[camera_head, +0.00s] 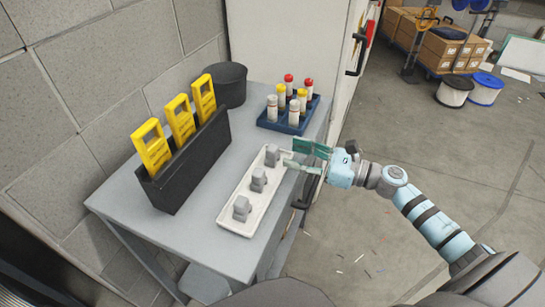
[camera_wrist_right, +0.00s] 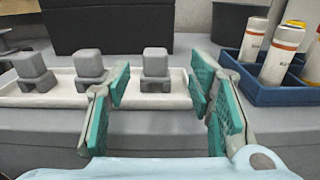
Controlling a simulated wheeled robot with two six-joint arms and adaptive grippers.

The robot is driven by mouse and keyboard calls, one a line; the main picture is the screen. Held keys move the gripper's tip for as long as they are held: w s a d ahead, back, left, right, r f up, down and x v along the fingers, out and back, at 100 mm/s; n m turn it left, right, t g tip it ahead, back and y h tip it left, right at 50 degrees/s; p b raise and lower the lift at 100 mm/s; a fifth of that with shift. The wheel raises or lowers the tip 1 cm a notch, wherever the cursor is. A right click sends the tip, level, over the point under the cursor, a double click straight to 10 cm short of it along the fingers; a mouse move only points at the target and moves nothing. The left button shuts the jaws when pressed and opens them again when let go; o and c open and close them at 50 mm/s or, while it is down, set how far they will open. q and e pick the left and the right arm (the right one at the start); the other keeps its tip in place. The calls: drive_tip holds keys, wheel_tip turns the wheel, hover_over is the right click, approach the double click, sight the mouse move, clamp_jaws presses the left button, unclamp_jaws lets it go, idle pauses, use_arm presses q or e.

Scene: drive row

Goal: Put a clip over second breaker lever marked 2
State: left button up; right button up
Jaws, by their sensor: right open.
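A white tray (camera_head: 229,222) on the table holds a row of three small grey blocks, each with a narrower top on a wider base. They are the near block (camera_head: 241,207), the middle block (camera_head: 258,179) and the far block (camera_head: 271,155). I cannot tell whether these are clips. No lever marked 2 can be made out. My right gripper (camera_head: 303,158) is open and empty at the tray's right side. In the right wrist view, the far block (camera_wrist_right: 155,66) stands ahead between the open fingers (camera_wrist_right: 160,92), not touched. My left gripper is not in view.
On the grey table (camera_head: 190,235) stand a black holder (camera_head: 187,170) with three yellow upright pieces (camera_head: 181,118), a dark round container (camera_head: 227,84) and a blue rack (camera_head: 287,122) of capped bottles. A pale cabinet (camera_head: 290,40) stands behind. Floor at right is mostly clear.

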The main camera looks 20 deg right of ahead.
sight(277, 150)
drive_tip(key=x, duration=0.2)
drive_tip(key=p+x, duration=0.1)
drive_tip(key=x, duration=0.1)
drive_tip(key=shift+a+r, duration=0.2)
drive_tip(key=shift+a, duration=0.25)
drive_tip(key=shift+w+a+f, duration=0.2)
drive_tip(key=shift+w+a, duration=0.05)
drive_tip(key=shift+w, duration=0.15)
drive_tip(key=shift+s, duration=0.15)
clamp_jaws()
drive_tip(key=shift+r, duration=0.1)
